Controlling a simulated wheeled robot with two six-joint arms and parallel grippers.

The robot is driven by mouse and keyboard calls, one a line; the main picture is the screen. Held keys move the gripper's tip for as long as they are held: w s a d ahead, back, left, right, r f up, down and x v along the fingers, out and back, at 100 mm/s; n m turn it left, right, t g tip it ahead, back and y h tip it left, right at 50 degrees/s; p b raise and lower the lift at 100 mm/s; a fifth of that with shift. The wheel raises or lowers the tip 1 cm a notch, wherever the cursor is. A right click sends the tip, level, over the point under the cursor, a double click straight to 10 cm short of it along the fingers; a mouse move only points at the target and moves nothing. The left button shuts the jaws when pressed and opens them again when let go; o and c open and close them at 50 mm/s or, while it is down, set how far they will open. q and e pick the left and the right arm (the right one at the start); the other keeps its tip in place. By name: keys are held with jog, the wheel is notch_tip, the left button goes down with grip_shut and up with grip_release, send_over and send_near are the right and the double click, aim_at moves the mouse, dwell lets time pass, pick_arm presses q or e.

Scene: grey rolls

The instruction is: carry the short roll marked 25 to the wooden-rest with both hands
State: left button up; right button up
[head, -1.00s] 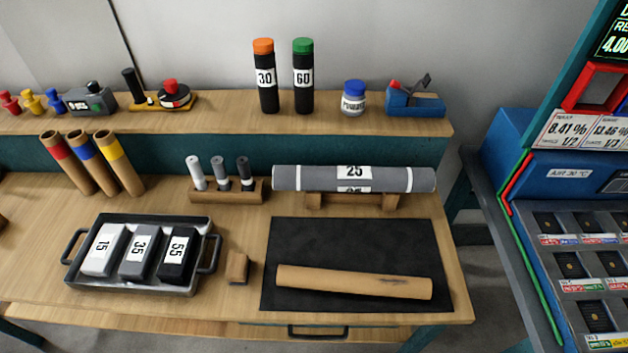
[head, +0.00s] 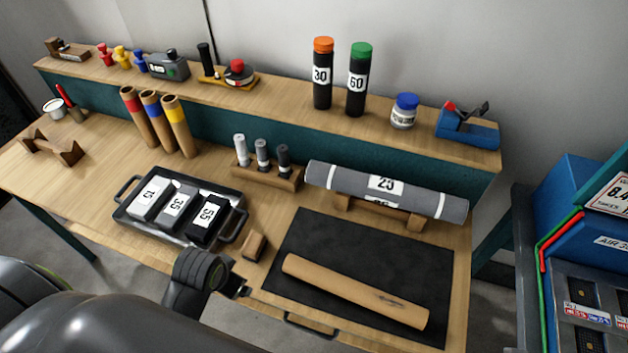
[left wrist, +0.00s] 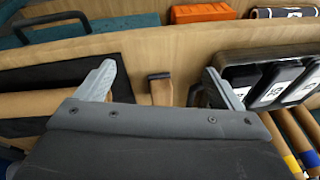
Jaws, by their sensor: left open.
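The grey roll marked 25 (head: 345,181) has white bands near its ends. It lies level on a wooden stand (head: 416,221) at the back right of the bench. Another wooden rest (head: 48,152), with two raised ends, stands empty at the far left of the bench. My left gripper (head: 243,290) is over the bench's front edge, near a small wooden block and well short of the roll. In the left wrist view its fingers (left wrist: 158,70) are spread with nothing held between them. My right gripper is not in view.
A black tray (head: 120,205) holds three marked blocks. A small wooden block (head: 254,246) stands beside a black mat (head: 420,265) bearing a brown tube (head: 350,290). Three small cylinders stand in a wooden holder (head: 265,178). Banded tubes (head: 155,120) lean at the back; a shelf (head: 290,95) holds bottles and tools.

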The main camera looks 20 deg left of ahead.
pick_arm(q)
jog(key=w+d+m, duration=0.3)
jog(key=w+m, duration=0.1)
jog(key=w, duration=0.7)
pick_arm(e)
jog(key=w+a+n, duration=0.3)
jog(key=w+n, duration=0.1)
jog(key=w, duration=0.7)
pick_arm(q)
notch_tip(320, 180, up, 16)
jog(key=m+g+h, duration=0.1)
jog(key=m+g, duration=0.1)
jog(key=m, duration=1)
send_over(335, 178)
jog(key=shift+a+r, duration=0.15)
jog(key=shift+a, duration=0.05)
pick_arm(e)
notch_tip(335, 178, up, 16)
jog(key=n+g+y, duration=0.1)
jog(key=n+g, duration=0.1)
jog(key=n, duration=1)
send_over(446, 208)
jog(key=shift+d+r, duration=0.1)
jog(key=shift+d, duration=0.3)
